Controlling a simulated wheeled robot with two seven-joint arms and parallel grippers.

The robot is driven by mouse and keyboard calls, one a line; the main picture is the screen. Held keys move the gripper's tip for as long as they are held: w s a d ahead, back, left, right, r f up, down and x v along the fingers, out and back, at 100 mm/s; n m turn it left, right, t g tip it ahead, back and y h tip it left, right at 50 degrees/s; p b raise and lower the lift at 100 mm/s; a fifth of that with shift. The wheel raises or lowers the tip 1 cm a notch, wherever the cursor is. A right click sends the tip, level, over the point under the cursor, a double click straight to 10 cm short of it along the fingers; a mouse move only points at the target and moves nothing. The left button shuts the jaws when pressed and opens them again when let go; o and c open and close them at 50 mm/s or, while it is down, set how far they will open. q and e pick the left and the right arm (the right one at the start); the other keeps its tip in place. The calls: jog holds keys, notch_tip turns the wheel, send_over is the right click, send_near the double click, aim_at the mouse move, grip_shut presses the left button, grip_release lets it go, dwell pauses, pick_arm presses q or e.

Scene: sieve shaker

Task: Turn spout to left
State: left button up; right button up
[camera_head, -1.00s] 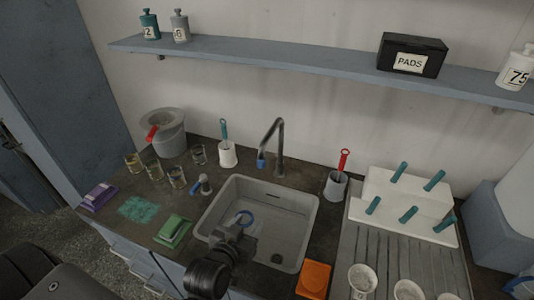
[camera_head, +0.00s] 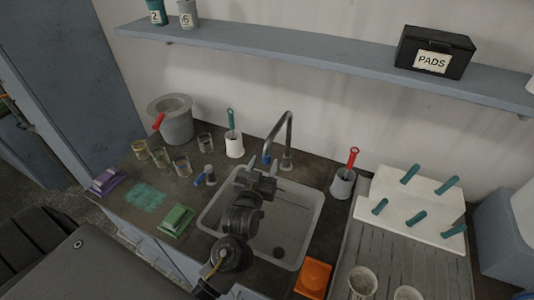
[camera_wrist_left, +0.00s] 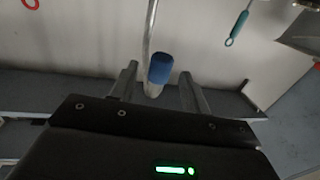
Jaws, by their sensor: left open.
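The grey faucet has a tall arched spout (camera_head: 290,118) behind the sink (camera_head: 303,212). Its blue tip (camera_head: 266,157) hangs to the left of the faucet base (camera_head: 286,165). My left gripper (camera_head: 262,164) is above the sink's back part with its fingers pointing at the spout. In the left wrist view the blue tip (camera_wrist_left: 160,68) shows between the two spread fingers of the left gripper (camera_wrist_left: 158,82), with a gap to each finger. The left gripper is open and holds nothing. My right gripper is not in view.
A white brush holder (camera_head: 234,147) stands left of the faucet and a grey one (camera_head: 342,184) right of it. A blue-handled tap (camera_head: 206,177) is at the sink's left. Glasses (camera_head: 181,165) and a grey bucket (camera_head: 176,125) stand further left. A shelf (camera_head: 330,62) runs above.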

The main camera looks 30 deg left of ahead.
aim_at(265, 161)
pick_arm(q)
jog(key=shift+p+x, duration=0.35)
jog(key=shift+x, duration=1.45)
grip_shut()
